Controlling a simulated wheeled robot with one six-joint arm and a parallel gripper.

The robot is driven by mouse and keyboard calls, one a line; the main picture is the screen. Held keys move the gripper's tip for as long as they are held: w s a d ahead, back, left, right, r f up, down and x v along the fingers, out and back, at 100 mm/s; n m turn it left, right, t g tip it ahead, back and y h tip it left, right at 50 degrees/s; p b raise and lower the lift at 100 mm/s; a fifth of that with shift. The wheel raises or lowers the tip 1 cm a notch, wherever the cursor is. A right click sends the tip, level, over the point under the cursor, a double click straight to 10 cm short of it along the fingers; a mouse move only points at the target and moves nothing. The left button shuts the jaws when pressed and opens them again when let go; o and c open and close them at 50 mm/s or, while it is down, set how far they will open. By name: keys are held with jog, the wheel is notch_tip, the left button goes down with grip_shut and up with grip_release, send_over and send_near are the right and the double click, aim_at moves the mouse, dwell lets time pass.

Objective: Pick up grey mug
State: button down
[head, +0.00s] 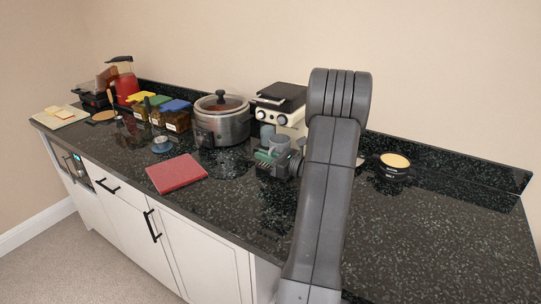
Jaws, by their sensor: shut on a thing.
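The grey mug (280,142) is in the middle of the head view, in front of the cream-coloured machine. My gripper (266,156) is at the mug's near side, shut on it. The gripper and wrist hide the mug's lower part. I cannot tell whether the mug touches the counter or is lifted.
A steel cooker (221,122) stands close to the left, and the cream machine (284,106) with a dark top stands behind. A red board (176,173) lies at the front left. A black tin (394,166) stands to the right. The counter (430,240) at right front is clear.

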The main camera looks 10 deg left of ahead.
jog(key=shift+r, duration=0.15)
jog(key=shift+s+r, duration=0.15)
jog(key=shift+r, duration=0.2)
notch_tip(320, 180, up, 6)
jog(key=s+a+b, duration=0.1)
jog(key=s+a, duration=0.2)
jog(key=s, duration=0.6)
jog(key=s+a+b, duration=0.2)
jog(key=s+a, duration=0.2)
jog(key=s, duration=0.4)
jog(key=shift+s+a, duration=0.25)
jog(key=shift+s, duration=0.1)
